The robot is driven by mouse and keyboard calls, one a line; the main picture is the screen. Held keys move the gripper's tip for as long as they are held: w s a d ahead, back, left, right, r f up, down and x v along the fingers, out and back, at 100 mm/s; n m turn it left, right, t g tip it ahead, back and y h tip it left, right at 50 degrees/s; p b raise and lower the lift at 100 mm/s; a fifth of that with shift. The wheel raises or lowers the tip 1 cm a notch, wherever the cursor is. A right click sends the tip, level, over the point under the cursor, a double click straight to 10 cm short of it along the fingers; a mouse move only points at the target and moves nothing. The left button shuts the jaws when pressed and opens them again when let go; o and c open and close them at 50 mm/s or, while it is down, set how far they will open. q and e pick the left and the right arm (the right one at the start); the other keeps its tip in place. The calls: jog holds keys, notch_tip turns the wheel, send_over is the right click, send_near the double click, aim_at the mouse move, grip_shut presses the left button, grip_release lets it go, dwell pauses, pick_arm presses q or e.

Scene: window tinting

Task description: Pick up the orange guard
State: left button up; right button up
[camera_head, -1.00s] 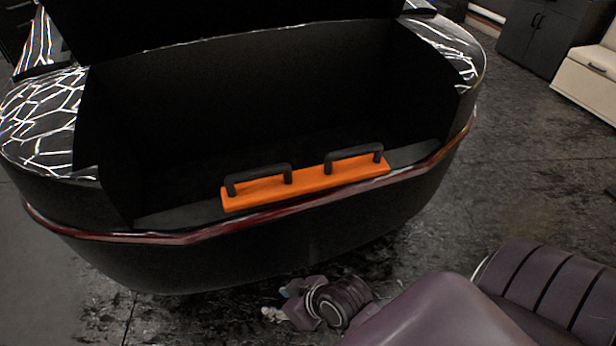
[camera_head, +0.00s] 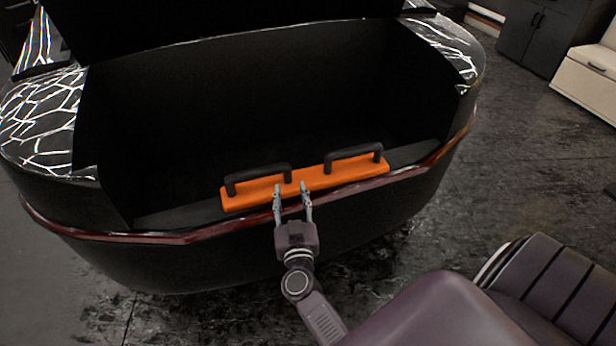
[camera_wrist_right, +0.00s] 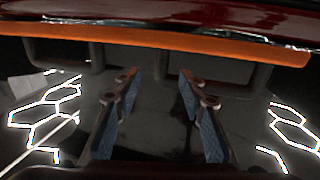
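The orange guard (camera_head: 307,179) is a long orange bar with two black handles on top. It lies along the rear sill of the open car trunk in the head view. The guard (camera_wrist_right: 165,39) also crosses the top of the right wrist view, with its two dark handles showing below it. My right gripper (camera_head: 293,187) is at the guard's front edge near its middle, between the two handles. In the right wrist view the gripper (camera_wrist_right: 157,88) has its fingers apart with nothing between them. Whether a fingertip touches the guard is unclear. My left gripper is not in view.
The open black trunk (camera_head: 240,95) lies behind the guard, its inside very dark. The car's rear bumper (camera_head: 130,265) is below the sill. Dark cabinets (camera_head: 535,35) and a white drawer unit (camera_head: 588,80) stand at the far right. Floor between is clear.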

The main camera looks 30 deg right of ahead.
aim_at(287, 178)
jog(key=shift+w+d, duration=0.25)
jog(key=shift+d, duration=0.05)
jog(key=x, duration=0.4)
jog(key=f+x, duration=0.1)
jog(key=x, duration=0.2)
jog(key=shift+w+a+b, duration=0.2)
jog(key=shift+w+b, duration=0.05)
jog(key=shift+b, duration=0.15)
jog(key=shift+s, duration=0.1)
grip_shut()
jog(key=shift+r, duration=0.15)
